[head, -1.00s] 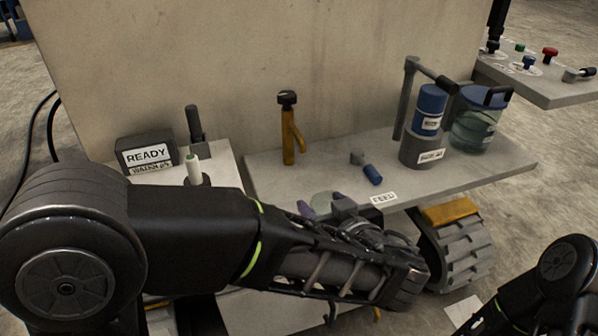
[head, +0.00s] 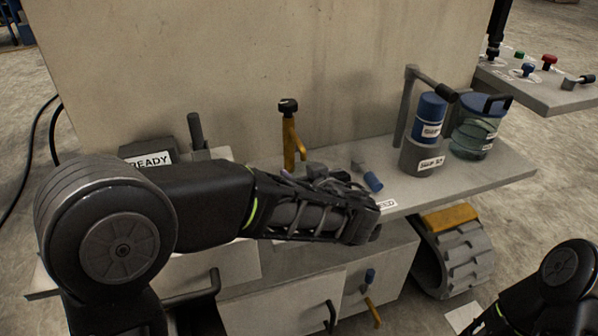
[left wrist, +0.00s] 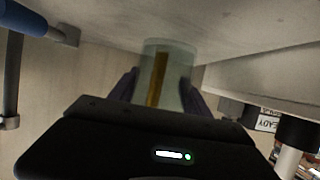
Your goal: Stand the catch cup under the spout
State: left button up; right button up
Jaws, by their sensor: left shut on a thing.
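The catch cup (left wrist: 175,62) is a clear, pale greenish cup. It sits between the two dark fingers of my left gripper (left wrist: 165,88), which is shut on it. In the head view my left gripper (head: 305,172) is over the bench by the foot of the yellow spout (head: 289,140), which has a black knob on top. There my own wrist hides the cup. In the left wrist view a yellow upright shows through the cup's clear wall, so the two line up. I cannot tell whether the cup touches the bench. My right gripper is out of view.
A blue-handled valve (head: 368,176) lies right of the spout. A grey stand with a blue cylinder (head: 429,118) and a lidded clear jar (head: 476,130) stand farther right. A READY box (head: 147,153) is at the left. A tall panel (head: 240,70) rises behind.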

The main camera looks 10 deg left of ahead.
pick_arm(q)
jog(key=x, duration=0.2)
jog(key=shift+w+a, duration=0.15)
jog(key=shift+w, duration=0.05)
jog(key=shift+f, duration=0.3)
jog(key=shift+f, duration=0.1)
jog(key=shift+f, duration=0.1)
jog(key=o, duration=1.5)
jog(key=shift+s+r, duration=0.1)
jog(key=shift+r, duration=0.2)
jog(key=v, duration=1.2)
jog(key=shift+f, duration=0.1)
